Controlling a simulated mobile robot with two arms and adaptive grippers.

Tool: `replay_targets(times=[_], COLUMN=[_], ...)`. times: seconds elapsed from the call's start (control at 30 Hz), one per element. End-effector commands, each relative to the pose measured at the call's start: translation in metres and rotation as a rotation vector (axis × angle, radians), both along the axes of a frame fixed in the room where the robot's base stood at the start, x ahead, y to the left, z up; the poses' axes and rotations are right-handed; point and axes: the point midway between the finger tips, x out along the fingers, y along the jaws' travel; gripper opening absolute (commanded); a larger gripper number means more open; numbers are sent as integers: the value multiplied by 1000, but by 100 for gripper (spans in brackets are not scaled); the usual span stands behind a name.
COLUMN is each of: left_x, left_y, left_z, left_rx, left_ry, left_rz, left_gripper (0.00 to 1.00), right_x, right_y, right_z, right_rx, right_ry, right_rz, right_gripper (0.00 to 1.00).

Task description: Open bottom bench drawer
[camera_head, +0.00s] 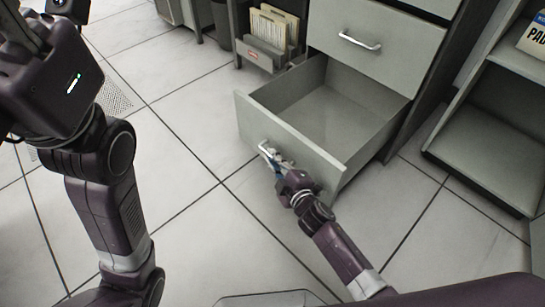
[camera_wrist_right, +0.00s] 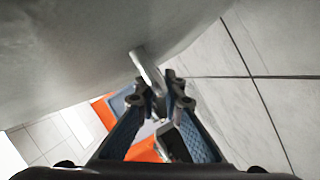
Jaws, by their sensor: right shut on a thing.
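The bottom bench drawer (camera_head: 320,115) is pulled well out of the grey cabinet in the head view. Its inside looks empty. My right gripper (camera_head: 274,160) is at the drawer's front panel (camera_head: 285,140), shut on the metal bar handle (camera_head: 264,149). In the right wrist view the handle (camera_wrist_right: 146,68) runs between the fingertips of my right gripper (camera_wrist_right: 165,88), beside the grey drawer front (camera_wrist_right: 75,55). My left arm stands at the left of the head view; its gripper fingers cannot be made out.
A closed drawer with a bar handle (camera_head: 360,42) is above the open one. A rack with folders (camera_head: 268,45) stands behind, left of the cabinet. An open shelf unit (camera_head: 490,130) is at the right. The tiled floor (camera_head: 185,150) left of the drawer is clear.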

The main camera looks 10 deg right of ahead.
Motion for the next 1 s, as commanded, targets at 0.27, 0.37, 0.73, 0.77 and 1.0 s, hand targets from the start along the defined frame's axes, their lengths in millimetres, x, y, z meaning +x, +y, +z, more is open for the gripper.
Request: replay_targets(times=[0.27, 0.37, 0.73, 0.77, 1.0], left_x=[1, 1, 2, 2, 1], left_y=[0, 0, -1, -1, 0], left_z=[0, 0, -1, -1, 0], left_rx=[0, 0, 3, 2, 1], left_ry=[1, 1, 3, 2, 2], left_rz=[-1, -1, 2, 2, 1], left_gripper=[40, 40, 40, 40, 40], right_x=[0, 0, -8, -11, -54], right_y=[0, 0, -3, -4, -18], right_z=[-1, -1, 1, 1, 10], right_rx=[0, 0, 0, -1, 1], right_ry=[2, 2, 1, 2, 4], right_rz=[-1, -1, 1, 0, 1], right_gripper=[9, 16, 16, 16, 16])
